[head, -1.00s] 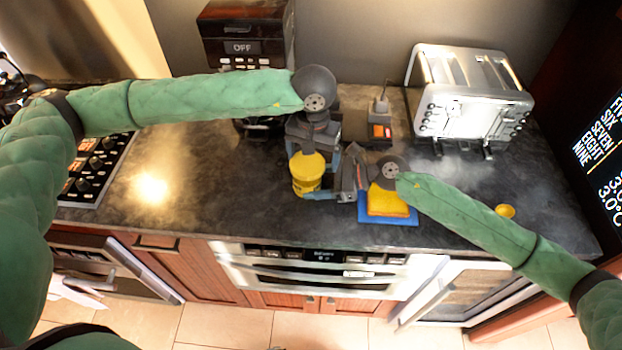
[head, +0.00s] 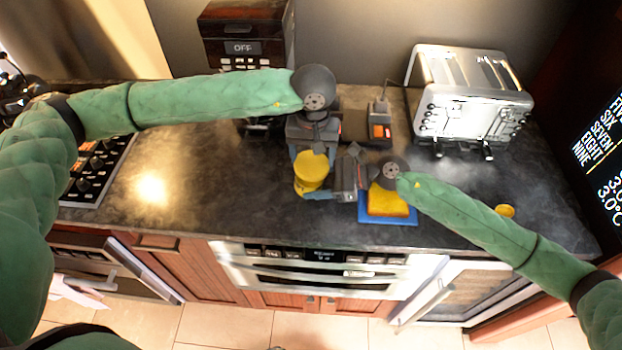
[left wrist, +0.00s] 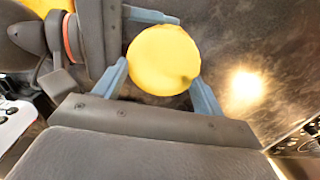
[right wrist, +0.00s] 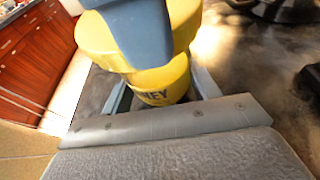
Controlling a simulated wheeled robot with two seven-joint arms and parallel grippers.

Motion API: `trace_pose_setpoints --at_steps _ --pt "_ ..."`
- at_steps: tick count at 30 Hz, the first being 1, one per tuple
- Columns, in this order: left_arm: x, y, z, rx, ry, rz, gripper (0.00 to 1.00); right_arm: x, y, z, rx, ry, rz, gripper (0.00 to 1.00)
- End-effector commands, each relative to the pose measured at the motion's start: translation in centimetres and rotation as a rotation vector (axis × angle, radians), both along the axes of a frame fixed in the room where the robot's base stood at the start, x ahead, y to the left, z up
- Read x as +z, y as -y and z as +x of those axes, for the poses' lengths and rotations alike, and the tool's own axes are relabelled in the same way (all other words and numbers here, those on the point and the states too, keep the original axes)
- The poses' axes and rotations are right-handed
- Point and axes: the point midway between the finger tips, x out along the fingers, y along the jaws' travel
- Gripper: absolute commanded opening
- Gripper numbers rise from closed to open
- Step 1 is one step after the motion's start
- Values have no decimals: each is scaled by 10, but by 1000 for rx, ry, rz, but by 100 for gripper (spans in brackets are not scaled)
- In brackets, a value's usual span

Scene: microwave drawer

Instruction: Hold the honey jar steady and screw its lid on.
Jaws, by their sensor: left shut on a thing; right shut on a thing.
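The honey jar (head: 312,186) stands near the middle of the counter, its yellow lid (head: 312,165) on top. My left gripper (head: 309,153) reaches down from above. In the left wrist view its two blue fingers lie on either side of the round lid (left wrist: 163,58), shut on it. My right gripper (head: 318,190) comes in from the right, low down, shut on the jar body. The right wrist view shows its fingers beside the yellow jar (right wrist: 163,84), with part of the label readable. A left finger hides part of the lid there. I cannot tell how tightly the lid sits.
A yellow block (head: 385,202) lies on a blue tray (head: 408,220) just right of the jar, under my right wrist. A small yellow round thing (head: 505,211) is farther right. A toaster (head: 470,95) and a box marked OFF (head: 245,30) stand behind.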

Motion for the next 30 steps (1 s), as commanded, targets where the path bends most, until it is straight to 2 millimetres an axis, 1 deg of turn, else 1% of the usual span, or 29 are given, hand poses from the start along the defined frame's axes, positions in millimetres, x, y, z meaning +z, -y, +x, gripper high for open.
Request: trace_pose_setpoints --at_steps 1,10,13,19,27,30 --pt "-4 4 -4 -22 -6 -7 43 0 -3 -2 3 -1 5 19" --pt "-6 4 -4 -308 -8 -6 42 0 -4 -2 4 -2 6 19" --pt "-6 4 -4 -373 -8 -5 42 0 -4 -2 4 -2 6 19" --pt "-6 2 -4 -442 -9 -3 42 0 -3 -2 4 -2 5 19" --pt "-6 1 -3 -703 -8 1 43 -1 -3 -2 3 -3 4 19" --pt "-6 0 -2 -768 -8 2 43 -1 -2 -2 3 -3 3 19"
